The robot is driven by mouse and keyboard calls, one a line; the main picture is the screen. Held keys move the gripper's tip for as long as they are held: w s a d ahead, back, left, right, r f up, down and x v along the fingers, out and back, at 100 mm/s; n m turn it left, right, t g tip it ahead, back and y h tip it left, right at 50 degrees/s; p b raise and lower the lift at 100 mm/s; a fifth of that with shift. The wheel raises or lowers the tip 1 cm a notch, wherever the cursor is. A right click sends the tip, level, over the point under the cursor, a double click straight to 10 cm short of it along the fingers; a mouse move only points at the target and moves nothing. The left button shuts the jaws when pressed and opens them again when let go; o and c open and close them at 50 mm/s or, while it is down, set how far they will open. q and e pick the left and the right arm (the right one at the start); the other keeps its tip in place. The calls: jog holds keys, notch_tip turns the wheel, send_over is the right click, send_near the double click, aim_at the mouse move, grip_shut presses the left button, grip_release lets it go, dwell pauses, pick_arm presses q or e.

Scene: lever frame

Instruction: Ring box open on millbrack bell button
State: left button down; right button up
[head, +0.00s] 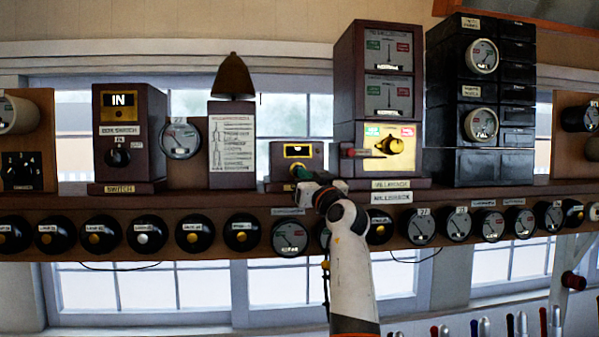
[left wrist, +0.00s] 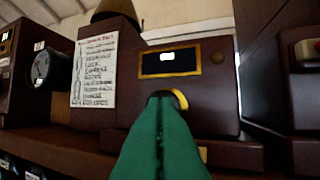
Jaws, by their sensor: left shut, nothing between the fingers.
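The bell box (head: 298,150) is a small dark-red box on the shelf, left of the Millbrack (head: 391,197) label. It also shows in the left wrist view (left wrist: 207,88), with a brass-framed window (left wrist: 170,62) holding a small white mark. Below the window is a round brass-rimmed button (left wrist: 181,98), mostly hidden behind my fingertips. My left gripper (head: 300,173) has green fingers, shut and empty. In the left wrist view the fingertips (left wrist: 161,100) overlap the button's front; I cannot tell whether they touch it. My right gripper is not in view.
The block instrument (head: 374,100) stands close right of the bell box, with a yellow panel and knob. A bell-code card (head: 231,140) under a brown bell (head: 234,78) stands to the left. Round dials and plungers line the shelf front (head: 185,205).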

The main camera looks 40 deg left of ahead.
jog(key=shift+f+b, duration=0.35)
jog(key=shift+b, duration=0.05)
dwell(0.4)
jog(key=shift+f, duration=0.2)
dwell(0.9)
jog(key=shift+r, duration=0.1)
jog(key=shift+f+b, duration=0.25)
jog(key=shift+b, duration=0.1)
dwell(0.8)
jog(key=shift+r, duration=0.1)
dwell(2.9)
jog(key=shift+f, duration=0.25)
dwell(0.7)
